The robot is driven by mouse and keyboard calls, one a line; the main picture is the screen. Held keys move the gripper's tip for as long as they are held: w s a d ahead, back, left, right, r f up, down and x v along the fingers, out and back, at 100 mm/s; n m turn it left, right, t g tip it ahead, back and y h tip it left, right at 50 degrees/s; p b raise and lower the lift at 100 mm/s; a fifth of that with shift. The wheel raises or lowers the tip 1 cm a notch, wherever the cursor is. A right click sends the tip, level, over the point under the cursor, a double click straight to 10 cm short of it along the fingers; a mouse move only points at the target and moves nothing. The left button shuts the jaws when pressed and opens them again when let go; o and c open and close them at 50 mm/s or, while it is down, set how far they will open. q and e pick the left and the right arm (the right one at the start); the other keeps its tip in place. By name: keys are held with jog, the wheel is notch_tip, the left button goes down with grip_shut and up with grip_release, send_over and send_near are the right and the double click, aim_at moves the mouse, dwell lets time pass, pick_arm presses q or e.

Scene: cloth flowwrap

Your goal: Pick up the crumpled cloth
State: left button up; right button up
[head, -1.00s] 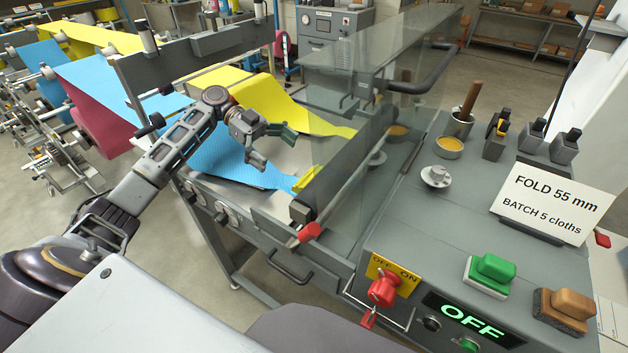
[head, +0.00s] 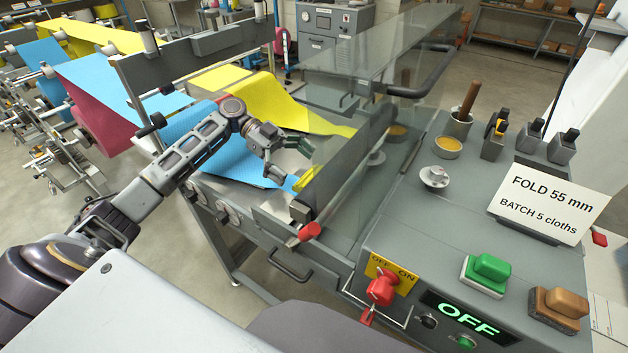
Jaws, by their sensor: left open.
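A small crumpled yellow cloth (head: 304,179) lies at the left end of the dark roller bar, at the machine's infeed. It is partly hidden by the bar and by my left gripper. My left gripper (head: 292,160) is open and empty, just above and to the left of the cloth. One finger is on the far side and one on the near side. I cannot tell whether a finger touches the cloth. My right gripper is out of view.
A clear guard (head: 350,150) stands just right of the cloth. A blue web (head: 240,165) and a yellow web (head: 265,95) run into the machine. A red-handled switch (head: 381,289), a lit OFF display (head: 465,318) and a FOLD 55 mm sign (head: 540,203) are at the right.

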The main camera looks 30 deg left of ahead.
aim_at(309, 173)
pick_arm(q)
jog(key=shift+d+f, duration=0.25)
jog(key=shift+d, duration=0.45)
jog(key=p+x, duration=0.1)
jog(key=x, duration=0.1)
jog(key=shift+d+f, duration=0.1)
jog(key=shift+d, duration=0.15)
jog(key=shift+d+f, duration=0.2)
jog(key=shift+d, duration=0.1)
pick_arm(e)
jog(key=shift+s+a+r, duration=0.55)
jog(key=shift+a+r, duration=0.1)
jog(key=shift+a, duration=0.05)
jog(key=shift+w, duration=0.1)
pick_arm(q)
jog(key=c, duration=0.7)
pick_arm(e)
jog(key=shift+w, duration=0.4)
